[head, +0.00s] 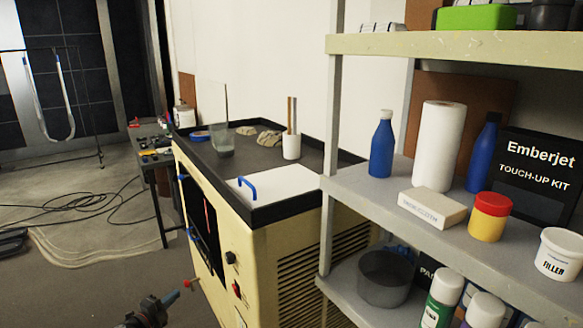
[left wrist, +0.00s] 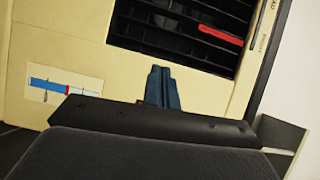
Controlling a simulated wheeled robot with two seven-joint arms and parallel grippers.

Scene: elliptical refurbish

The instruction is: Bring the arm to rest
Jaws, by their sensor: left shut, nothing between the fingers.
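My left gripper (head: 172,298) shows at the bottom of the head view, low on the floor side of the cream cabinet (head: 262,262). In the left wrist view its two dark blue fingers (left wrist: 162,75) are together, with nothing between them. They point at the cream cabinet face (left wrist: 75,40), just below a dark slatted opening (left wrist: 185,35) with a red strip in it. I cannot tell the exact gap to the face. My right gripper is in neither view.
A grey shelf unit (head: 350,185) with bottles, a paper roll and tubs stands close on the right. The cabinet top holds a white cup (head: 291,147) and a blue handle (head: 247,187). Cables (head: 85,205) lie on the open floor at left.

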